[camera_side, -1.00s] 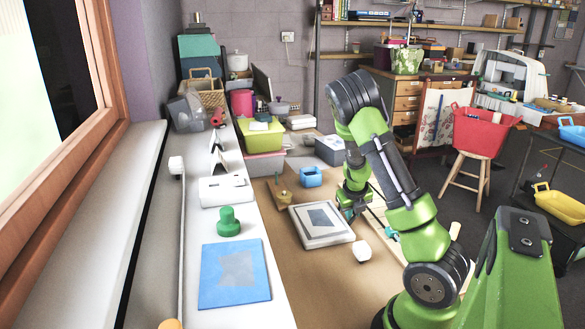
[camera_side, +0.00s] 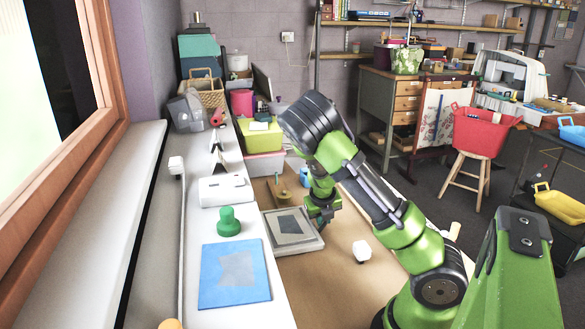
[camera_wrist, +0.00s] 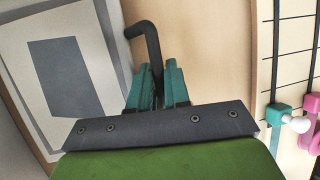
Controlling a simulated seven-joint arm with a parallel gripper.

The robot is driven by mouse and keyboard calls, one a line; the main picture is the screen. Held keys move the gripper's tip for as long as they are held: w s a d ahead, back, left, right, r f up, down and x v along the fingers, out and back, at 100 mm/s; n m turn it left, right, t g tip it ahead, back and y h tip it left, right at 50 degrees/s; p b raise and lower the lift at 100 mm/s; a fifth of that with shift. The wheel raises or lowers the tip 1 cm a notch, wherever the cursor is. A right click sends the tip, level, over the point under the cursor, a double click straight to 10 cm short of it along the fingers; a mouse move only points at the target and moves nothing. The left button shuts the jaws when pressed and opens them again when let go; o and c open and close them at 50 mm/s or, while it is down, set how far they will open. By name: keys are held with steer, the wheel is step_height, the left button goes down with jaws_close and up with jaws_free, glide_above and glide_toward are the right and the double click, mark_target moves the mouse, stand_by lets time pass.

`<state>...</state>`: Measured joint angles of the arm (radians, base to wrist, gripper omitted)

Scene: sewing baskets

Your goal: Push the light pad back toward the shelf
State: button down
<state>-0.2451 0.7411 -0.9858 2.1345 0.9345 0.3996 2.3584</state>
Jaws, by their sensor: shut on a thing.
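The light pad (camera_side: 306,244), a flat pale slab with a grey rectangle on its top, lies on the brown work surface beside the white shelf (camera_side: 262,262). Its left side is close to the shelf's edge; I cannot tell if they touch. It also shows at the left of the wrist view (camera_wrist: 97,28). My gripper (camera_side: 322,217) is low at the pad's right side. In the wrist view its teal fingers (camera_wrist: 158,88) are shut on a dark bent rod (camera_wrist: 151,48), whose hooked end reaches toward the pad's edge. Contact there is unclear.
A white cube (camera_side: 362,251) stands right of the pad. A wooden stand (camera_side: 281,191) is behind it. A blue mat (camera_side: 215,285), a green knob (camera_side: 229,222) and a white box (camera_side: 226,190) sit on the shelf. The front brown surface is clear.

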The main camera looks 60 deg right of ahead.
steer(key=shift+w+a, duration=0.5)
steer(key=shift+a, duration=0.15)
steer(key=c, duration=1)
jaws_free()
steer(key=v, duration=1.7)
